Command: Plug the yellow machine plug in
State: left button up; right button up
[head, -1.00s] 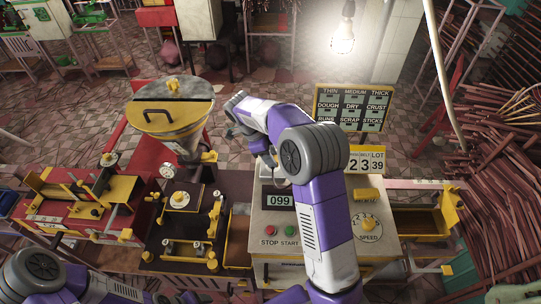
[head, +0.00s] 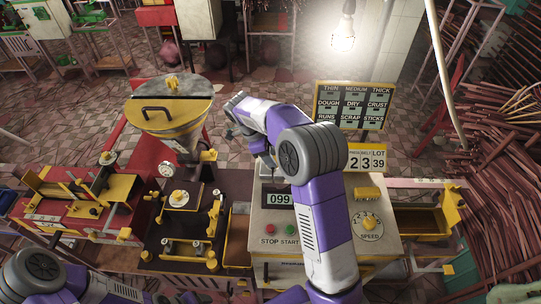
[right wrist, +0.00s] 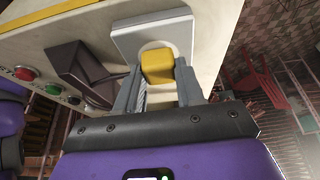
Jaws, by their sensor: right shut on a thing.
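The yellow plug (right wrist: 157,66) is between the fingers of my right gripper (right wrist: 157,92) in the right wrist view. The gripper is shut on it. In the head view, my right gripper (head: 267,163) is partly hidden by my own arm, at the back of the cream machine (head: 280,225) with the 099 display. The plug is hidden there. My left arm is at the bottom left, its gripper out of view.
A dark angular part (right wrist: 88,72) juts from the machine beside the socket plate. A metal hopper with a yellow lid (head: 170,105) stands to the left. A dark label board (head: 350,105) stands behind the machine. Stick bundles (head: 500,150) fill the right side.

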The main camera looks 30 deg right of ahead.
jog(key=o, duration=1.1)
jog(key=shift+o, duration=0.2)
jog(key=v, duration=0.7)
jog(key=shift+r, duration=0.25)
jog(key=shift+w+a, duration=0.1)
